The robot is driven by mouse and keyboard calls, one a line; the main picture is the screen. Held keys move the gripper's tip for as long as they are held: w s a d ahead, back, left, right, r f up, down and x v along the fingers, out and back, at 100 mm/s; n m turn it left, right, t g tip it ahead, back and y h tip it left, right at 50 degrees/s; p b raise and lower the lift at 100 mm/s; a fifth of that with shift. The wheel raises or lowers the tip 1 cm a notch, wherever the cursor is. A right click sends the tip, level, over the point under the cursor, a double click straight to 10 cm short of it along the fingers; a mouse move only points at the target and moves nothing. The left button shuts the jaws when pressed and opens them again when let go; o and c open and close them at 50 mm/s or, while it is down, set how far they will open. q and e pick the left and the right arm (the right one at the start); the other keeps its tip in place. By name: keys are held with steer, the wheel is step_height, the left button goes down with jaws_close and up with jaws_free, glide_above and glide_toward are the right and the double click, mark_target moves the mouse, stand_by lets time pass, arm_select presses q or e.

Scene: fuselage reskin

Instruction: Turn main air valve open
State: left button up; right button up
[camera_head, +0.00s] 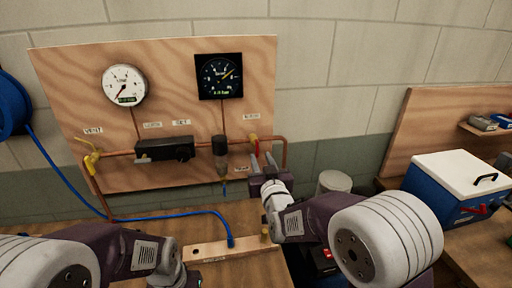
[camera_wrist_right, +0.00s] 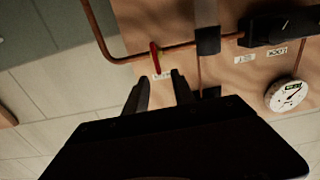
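The valve with a red handle (camera_head: 256,145) is on the right part of the copper pipe, below a small label, and I take it for the main air valve. Its handle stands across the pipe. In the right wrist view the red handle (camera_wrist_right: 154,58) is beyond the fingertips, in line with the gap between them. My right gripper (camera_head: 263,160) is open and empty, just below the handle in the picture; it also shows in the right wrist view (camera_wrist_right: 158,82). I see no contact. My left arm is at the bottom left, and its gripper (camera_head: 190,279) is mostly cut off.
The plywood panel (camera_head: 65,70) bears a white gauge (camera_head: 124,86), a dark gauge (camera_head: 219,76), a black regulator block (camera_head: 165,149) and a yellow vent valve (camera_head: 91,160). A blue hose (camera_head: 150,217) runs to a wooden block (camera_head: 205,252). A blue box (camera_head: 440,190) stands right.

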mark_target(258, 146)
steer(key=shift+w+d+r+p, duration=0.1)
steer(key=shift+w+r+p, duration=0.1)
steer(key=shift+w+p, duration=0.85)
steer(key=w, duration=0.2)
steer(key=w+a+p, duration=0.1)
steer(key=w, duration=0.3)
steer(key=shift+w+a+f, duration=0.15)
steer(key=shift+w+a, duration=0.05)
steer(key=shift+a, duration=0.1)
steer(key=shift+w, duration=0.25)
steer(key=shift+f, duration=0.1)
jaws_close()
